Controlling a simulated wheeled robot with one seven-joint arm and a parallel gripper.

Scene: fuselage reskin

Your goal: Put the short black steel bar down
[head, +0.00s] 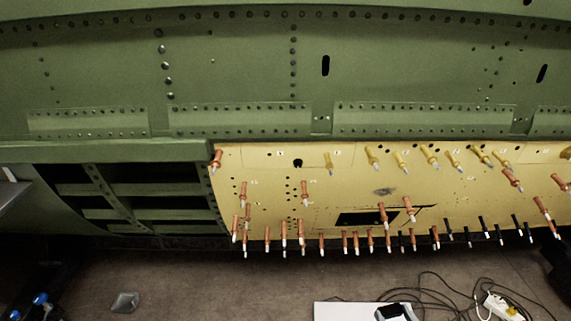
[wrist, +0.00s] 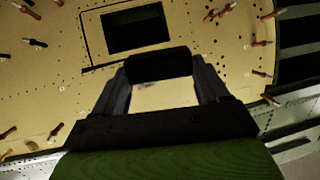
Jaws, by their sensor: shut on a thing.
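The short black steel bar (wrist: 158,65) shows in the wrist view as a dark block spanning my fingertips. My gripper (wrist: 160,78) is shut on it, with one dark finger at each end. Behind it is the yellow skin panel (wrist: 75,95), with a dark rectangular opening (wrist: 134,29) just above the bar in the picture. I cannot tell how far the bar is from the panel. In the head view neither my gripper nor the bar can be made out.
The yellow panel (head: 270,185) carries many protruding copper, yellow and black fasteners. Green riveted skin (head: 240,70) lies above it, and an open green frame (head: 105,195) is at left. A white board (head: 345,312), cables and a power strip (head: 503,307) lie on the floor.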

